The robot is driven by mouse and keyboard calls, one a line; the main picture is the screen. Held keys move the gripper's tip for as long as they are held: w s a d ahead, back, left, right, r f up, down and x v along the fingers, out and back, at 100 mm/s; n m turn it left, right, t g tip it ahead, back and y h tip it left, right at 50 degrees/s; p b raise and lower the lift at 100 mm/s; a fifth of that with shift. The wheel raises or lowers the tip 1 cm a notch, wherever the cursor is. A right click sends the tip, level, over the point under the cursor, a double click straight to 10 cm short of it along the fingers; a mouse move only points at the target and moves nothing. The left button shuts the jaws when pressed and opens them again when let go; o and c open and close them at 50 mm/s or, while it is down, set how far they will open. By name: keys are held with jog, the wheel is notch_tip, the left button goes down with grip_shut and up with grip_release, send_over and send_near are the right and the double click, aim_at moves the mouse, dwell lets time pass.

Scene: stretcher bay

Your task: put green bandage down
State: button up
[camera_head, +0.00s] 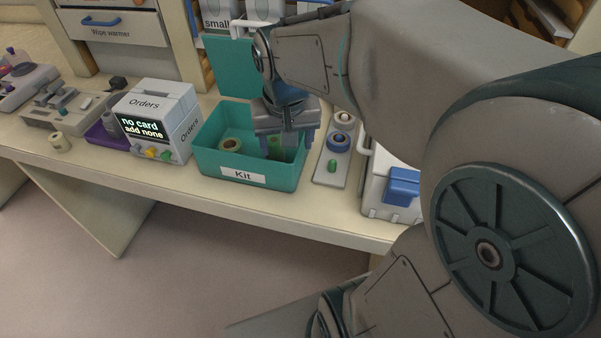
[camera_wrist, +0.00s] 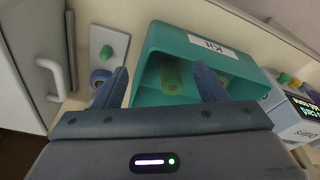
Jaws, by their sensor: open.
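The green bandage (camera_wrist: 171,75) lies inside the teal box labelled Kit (camera_wrist: 248,66), on its floor. In the head view the green bandage (camera_head: 275,147) shows partly behind my gripper. The Kit box (camera_head: 248,185) stands on the counter with its lid raised at the back. My gripper (camera_head: 287,147) is over the right part of the Kit box, pointing down. In the wrist view my gripper (camera_wrist: 163,85) has its two blue fingers wide apart, with the green bandage visible between them, not gripped. A beige roll (camera_head: 230,145) also lies in the Kit box, at left.
A grey tray (camera_head: 327,178) right of the box holds a green piece, a blue roll and a pale roll. The Orders device (camera_head: 158,120) stands left, reading "no card add none". A white case with a blue latch (camera_head: 401,187) is at right.

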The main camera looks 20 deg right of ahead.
jog(key=s+f+n, duration=0.2)
jog(key=s, duration=0.7)
jog(key=shift+f+t, duration=0.3)
jog(key=shift+t, duration=0.1)
jog(key=shift+s, duration=0.1)
